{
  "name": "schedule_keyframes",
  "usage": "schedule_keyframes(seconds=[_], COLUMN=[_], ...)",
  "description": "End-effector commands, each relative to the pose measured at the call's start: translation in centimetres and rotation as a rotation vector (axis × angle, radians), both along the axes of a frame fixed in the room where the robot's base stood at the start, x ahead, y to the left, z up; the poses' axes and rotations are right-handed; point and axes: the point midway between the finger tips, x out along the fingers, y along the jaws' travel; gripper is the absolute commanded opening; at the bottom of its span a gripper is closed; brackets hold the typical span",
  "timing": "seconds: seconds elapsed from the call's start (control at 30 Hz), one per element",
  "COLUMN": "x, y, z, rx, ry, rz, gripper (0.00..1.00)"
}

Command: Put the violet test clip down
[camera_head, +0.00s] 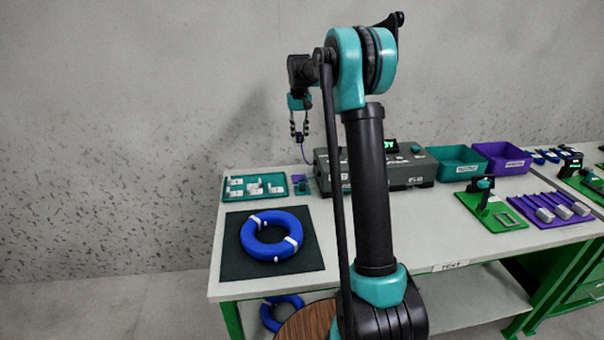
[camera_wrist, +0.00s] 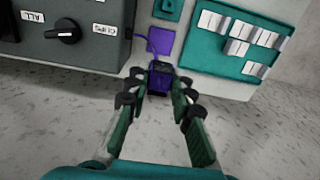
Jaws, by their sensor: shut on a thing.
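The violet test clip (camera_wrist: 161,78) is held between the fingertips of my gripper (camera_wrist: 160,92) in the wrist view, with a thin violet lead running from it. In the head view my gripper (camera_head: 299,128) is up in the air above the back left of the table, fingers pointing down. The clip (camera_head: 300,141) shows small and dark below its fingers. A flat violet pad (camera_wrist: 160,42) lies on the table beyond the clip in the wrist view. It also shows in the head view (camera_head: 299,188), between the teal tray and the grey tester.
The grey tester (camera_head: 408,170) with knobs stands right of the pad. A teal tray (camera_head: 227,197) with white-labelled pieces is at the left. A blue cable coil (camera_head: 272,254) lies on a black mat (camera_head: 235,267) in front. Teal (camera_head: 457,168) and violet (camera_head: 500,160) bins stand further right.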

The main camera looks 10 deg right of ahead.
Motion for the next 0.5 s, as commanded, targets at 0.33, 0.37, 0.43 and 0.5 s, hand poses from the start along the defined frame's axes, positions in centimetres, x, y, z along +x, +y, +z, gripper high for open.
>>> schedule_keyframes(seconds=[0.33, 0.37, 0.43, 0.5], x=[0.0, 0.0, 0.0, 0.0], y=[0.0, 0.0, 0.0, 0.0], z=[-8.6, -9.2, -10.5, -11.4], rx=[0.000, 0.000, 0.000, 0.000], ry=[0.000, 0.000, 0.000, 0.000], rz=[0.000, 0.000, 0.000, 0.000], gripper=[0.00, 0.00, 0.00, 0.00])
